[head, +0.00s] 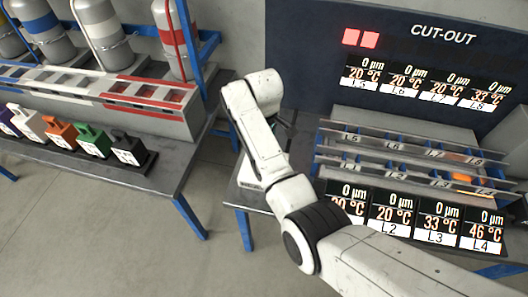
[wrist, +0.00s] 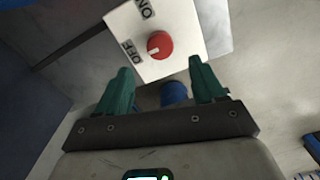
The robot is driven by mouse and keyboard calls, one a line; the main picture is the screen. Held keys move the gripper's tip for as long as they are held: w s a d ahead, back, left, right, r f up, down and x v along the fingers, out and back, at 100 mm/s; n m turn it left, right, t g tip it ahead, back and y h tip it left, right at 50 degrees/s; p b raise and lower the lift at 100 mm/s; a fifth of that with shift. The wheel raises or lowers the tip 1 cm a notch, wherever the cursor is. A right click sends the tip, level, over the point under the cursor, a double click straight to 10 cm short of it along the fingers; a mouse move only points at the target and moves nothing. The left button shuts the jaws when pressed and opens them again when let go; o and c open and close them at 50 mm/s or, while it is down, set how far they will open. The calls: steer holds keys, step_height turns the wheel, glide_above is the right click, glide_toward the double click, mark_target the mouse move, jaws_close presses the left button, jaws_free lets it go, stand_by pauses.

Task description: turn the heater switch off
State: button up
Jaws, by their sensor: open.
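In the wrist view, the heater switch is a white box (wrist: 188,28) with a round red knob (wrist: 160,45) and the labels ON and OFF. A pale mark at the knob's left side points toward the OFF label (wrist: 130,50). My gripper (wrist: 159,66) has two green fingers spread wide, open and empty. The knob lies just beyond the fingertips, roughly midway between them. It appears apart from both fingers.
A cut-out panel (head: 300,60) shows temperatures above slotted racks (head: 350,140) at the right; lower displays read up to 46 °C. A left bench (head: 165,160) carries coloured blocks (head: 62,133) and grey cylinders (head: 101,30). Floor between the benches is clear.

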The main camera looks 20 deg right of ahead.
steer(key=shift+r, duration=1.9)
steer(key=shift+f, duration=0.1)
steer(key=s+d+f+m, duration=0.1)
steer(key=s+d+f, duration=0.1)
steer(key=s, duration=0.4)
steer(key=s+d+f+m+b, duration=0.1)
steer(key=s+d+f+m, duration=0.1)
steer(key=s+f, duration=0.3)
steer(key=s+d+f+m, duration=0.1)
steer(key=s+d+f, duration=0.2)
steer(key=s, duration=0.5)
steer(key=shift+s+d+f+m+t+h+b, duration=0.1)
steer(key=shift+d+f+m+t+h+b, duration=0.1)
steer(key=shift+f, duration=0.15)
steer(key=shift+s+d+f+m+t+h+b, duration=0.1)
steer(key=shift+f+m+b, duration=0.1)
steer(key=shift+f, duration=0.1)
steer(key=s+r+m, duration=0.1)
steer(key=s+m, duration=0.3)
steer(key=s, duration=1.5)
steer(key=shift+b, duration=0.45)
steer(key=shift+s, duration=0.1)
